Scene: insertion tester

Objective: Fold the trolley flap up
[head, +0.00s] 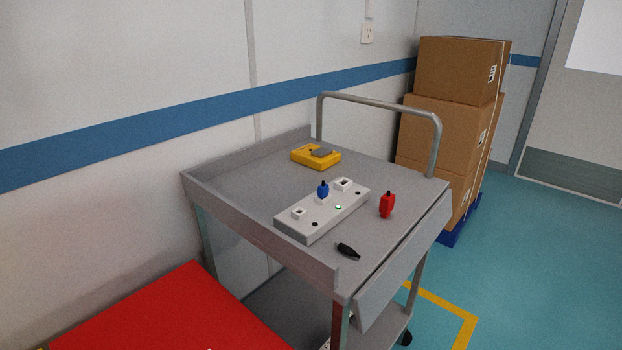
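The grey trolley (260,182) stands against the wall in the head view, with a raised rim at its back and left sides. Its flap (402,262) is a grey panel along the front right edge of the top. The flap hangs down, slanting outward below the level of the top. Neither of my grippers shows in the head view.
On the trolley top are a white socket block (322,218) with a blue plug (323,189), a red plug (387,205), a black piece (348,250) and a yellow device (316,157). A metal handle (380,101), stacked boxes (455,110) and a red surface (170,315) stand around.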

